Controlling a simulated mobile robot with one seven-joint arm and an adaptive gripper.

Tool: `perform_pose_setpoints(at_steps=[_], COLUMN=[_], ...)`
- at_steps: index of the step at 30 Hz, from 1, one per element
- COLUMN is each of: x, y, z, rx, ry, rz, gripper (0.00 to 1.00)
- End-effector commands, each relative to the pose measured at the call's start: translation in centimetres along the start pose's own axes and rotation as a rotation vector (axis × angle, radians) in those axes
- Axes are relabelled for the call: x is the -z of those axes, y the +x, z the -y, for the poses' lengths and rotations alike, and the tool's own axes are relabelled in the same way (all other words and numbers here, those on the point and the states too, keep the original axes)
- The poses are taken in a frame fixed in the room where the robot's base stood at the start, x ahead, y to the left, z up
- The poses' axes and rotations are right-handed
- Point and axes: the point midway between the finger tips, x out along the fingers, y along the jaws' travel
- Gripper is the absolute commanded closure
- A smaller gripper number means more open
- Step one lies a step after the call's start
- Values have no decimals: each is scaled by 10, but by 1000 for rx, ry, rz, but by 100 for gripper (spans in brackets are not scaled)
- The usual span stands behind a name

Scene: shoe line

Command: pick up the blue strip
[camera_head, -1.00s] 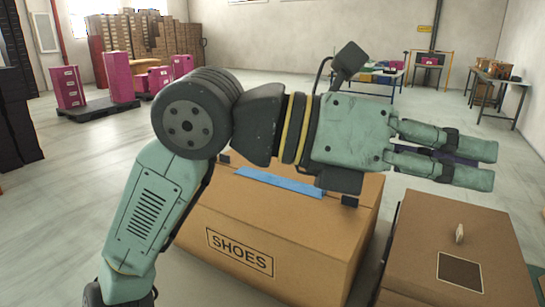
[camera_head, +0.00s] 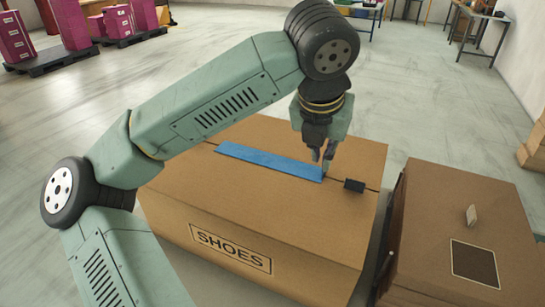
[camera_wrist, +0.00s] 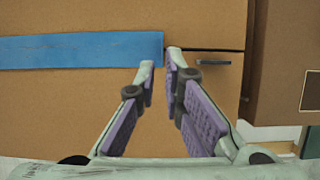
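The blue strip (camera_head: 268,161) lies flat along the seam on top of a large brown SHOES box (camera_head: 215,205). In the wrist view the blue strip (camera_wrist: 80,50) runs from the left edge to near the middle. My gripper (camera_head: 323,156) points down at the strip's right end. In the wrist view my gripper (camera_wrist: 160,60) has its fingertips a small gap apart, one on each side of the strip's end corner. The fingers look partly open with nothing between the pads. Whether the tips touch the box or strip cannot be told.
A dark clip (camera_head: 355,185) sits on the box seam just right of the strip. A second brown box (camera_head: 450,215) stands close on the right, with a narrow gap between. Pink boxes on a dark pallet (camera_head: 90,45) and tables (camera_head: 482,30) are far behind.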

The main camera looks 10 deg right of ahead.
Motion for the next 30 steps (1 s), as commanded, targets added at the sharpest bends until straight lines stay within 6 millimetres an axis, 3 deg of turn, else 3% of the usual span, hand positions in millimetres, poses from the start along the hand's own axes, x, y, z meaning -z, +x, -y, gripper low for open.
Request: perform_pose_setpoints(at_steps=[13,20,25,30], x=[-8,-7,-8,-8], y=[51,54,53,53], z=[3,3,2,2], rx=[3,2,2,2], ry=[2,2,2,2], rz=[0,1,1,1], gripper=[91,91,100,100])
